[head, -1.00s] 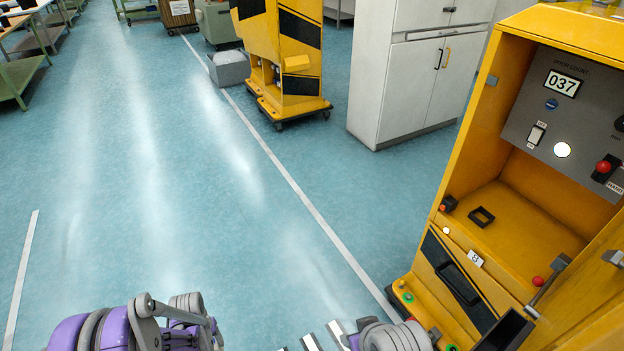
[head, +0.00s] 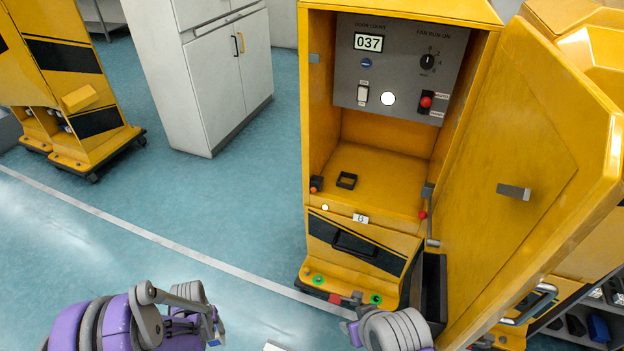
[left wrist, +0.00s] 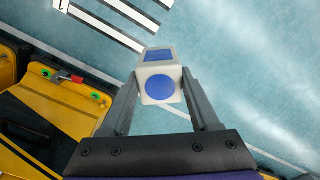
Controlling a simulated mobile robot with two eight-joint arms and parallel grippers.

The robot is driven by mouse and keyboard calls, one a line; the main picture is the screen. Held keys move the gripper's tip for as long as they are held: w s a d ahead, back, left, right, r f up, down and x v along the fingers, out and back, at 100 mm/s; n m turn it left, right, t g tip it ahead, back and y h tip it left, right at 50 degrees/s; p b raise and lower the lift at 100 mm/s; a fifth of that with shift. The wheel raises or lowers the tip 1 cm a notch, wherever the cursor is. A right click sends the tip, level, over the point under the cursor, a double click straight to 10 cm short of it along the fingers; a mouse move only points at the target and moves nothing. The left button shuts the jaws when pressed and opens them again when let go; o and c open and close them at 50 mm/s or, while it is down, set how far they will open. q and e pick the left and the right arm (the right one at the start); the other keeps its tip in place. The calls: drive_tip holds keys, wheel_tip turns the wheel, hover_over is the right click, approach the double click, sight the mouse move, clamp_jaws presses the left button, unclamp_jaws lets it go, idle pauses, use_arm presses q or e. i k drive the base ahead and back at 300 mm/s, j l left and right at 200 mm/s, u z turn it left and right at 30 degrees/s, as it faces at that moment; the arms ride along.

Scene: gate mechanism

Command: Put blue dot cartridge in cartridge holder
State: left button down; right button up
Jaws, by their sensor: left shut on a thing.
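My left gripper (left wrist: 161,82) is shut on a white cartridge (left wrist: 150,70) with a blue dot on the face toward the camera and a blue patch on its top. In the head view the left arm shows at the bottom left, but its fingers and the cartridge cannot be made out. My right arm shows at the bottom; its gripper is not in view. A small black square frame (head: 347,180), which looks like the cartridge holder, sits on the floor of the open yellow cabinet's bay. It looks empty.
The yellow cabinet (head: 312,120) has its door (head: 530,180) swung open to the right. Its grey panel (head: 400,65) reads 037. A lever (head: 430,215) stands at the bay's right front.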

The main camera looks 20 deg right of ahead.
sight(347, 182)
drive_tip(key=i+j+z, duration=0.1)
drive_tip(key=z, duration=0.3)
drive_tip(key=i+j+z, duration=0.2)
drive_tip(key=z, duration=0.2)
drive_tip(key=i+j+z, duration=0.1)
drive_tip(key=z, duration=0.3)
drive_tip(key=i+j+z, duration=0.15)
drive_tip(key=j+z, duration=0.15)
drive_tip(key=i+j+z, duration=0.1)
drive_tip(key=j+z, duration=0.15)
drive_tip(key=j, duration=0.1)
